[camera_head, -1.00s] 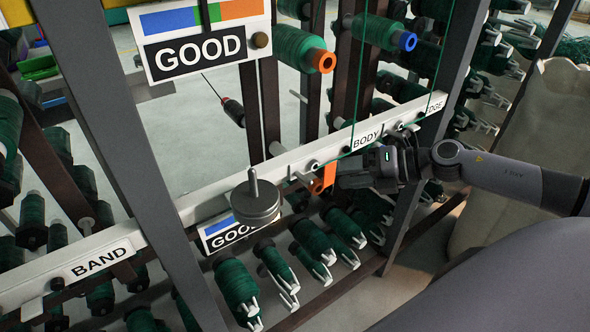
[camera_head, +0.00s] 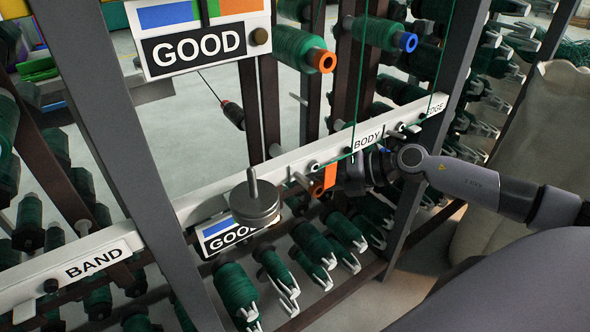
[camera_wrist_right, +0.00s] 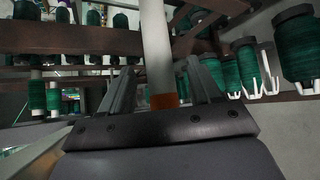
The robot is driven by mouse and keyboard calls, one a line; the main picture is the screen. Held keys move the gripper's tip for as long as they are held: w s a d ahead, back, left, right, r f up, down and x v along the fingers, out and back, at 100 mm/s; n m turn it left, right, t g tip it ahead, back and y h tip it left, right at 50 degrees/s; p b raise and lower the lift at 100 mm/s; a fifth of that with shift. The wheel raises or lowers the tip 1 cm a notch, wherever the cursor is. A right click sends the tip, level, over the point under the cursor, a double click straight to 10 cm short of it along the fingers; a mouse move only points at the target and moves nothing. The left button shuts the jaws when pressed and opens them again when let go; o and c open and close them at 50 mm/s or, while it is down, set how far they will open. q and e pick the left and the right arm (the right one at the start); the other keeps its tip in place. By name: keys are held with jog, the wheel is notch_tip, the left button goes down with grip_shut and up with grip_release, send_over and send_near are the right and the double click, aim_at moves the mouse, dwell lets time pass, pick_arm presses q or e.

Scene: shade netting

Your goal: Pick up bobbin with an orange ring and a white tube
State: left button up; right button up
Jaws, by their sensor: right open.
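In the right wrist view a white tube (camera_wrist_right: 156,45) with an orange band (camera_wrist_right: 164,101) at its lower end stands between the two fingers of my right gripper (camera_wrist_right: 162,85). The fingers are open, one on each side; I cannot tell whether either touches it. In the head view my right gripper is mostly hidden below the BODY label, with its wrist (camera_head: 378,168) showing. An orange piece (camera_head: 330,175) shows just left of it; I cannot tell if it is the same ring. A green bobbin with an orange ring (camera_head: 322,61) sits higher on the rack. My left gripper is out of view.
A white rail (camera_head: 285,165) with BAND, BODY and EDGE labels crosses the rack. A metal disc weight (camera_head: 255,203) stands before it. Grey posts (camera_head: 428,150) and taut green threads surround my right arm. Several green bobbins (camera_head: 237,285) fill the lower rack.

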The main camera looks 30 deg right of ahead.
jog(key=shift+w+a+f, duration=0.2)
jog(key=shift+w+a, duration=0.15)
jog(key=c, duration=1.1)
jog(key=shift+c, duration=0.2)
